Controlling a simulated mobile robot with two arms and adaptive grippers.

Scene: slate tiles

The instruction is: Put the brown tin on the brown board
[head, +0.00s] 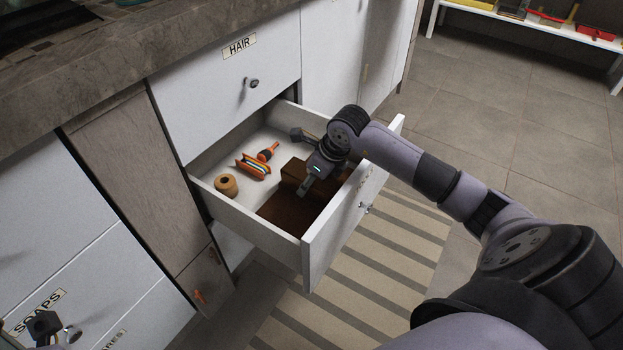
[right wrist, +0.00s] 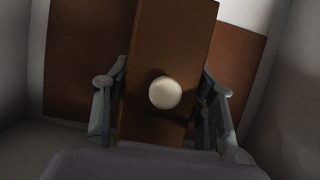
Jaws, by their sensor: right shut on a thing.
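The brown tin (head: 292,173) is a dark brown block in the open drawer. In the right wrist view, the tin (right wrist: 168,45) has a round pale knob on its near face. My right gripper (head: 306,168) is shut on it, with a finger on each side in the right wrist view (right wrist: 162,100). The brown board (head: 279,212) lies flat on the drawer floor, and the board (right wrist: 76,62) shows on both sides of the tin. The tin is over the board; whether it touches is unclear. My left gripper (head: 45,325) shows only partly at the bottom left corner.
The open drawer (head: 245,219) also holds a tan roll (head: 227,185), a hot-dog-like thing (head: 252,167) and a small orange thing (head: 268,152), left of the tin. The drawer front stands close below my right arm. A striped rug (head: 385,246) lies on the floor.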

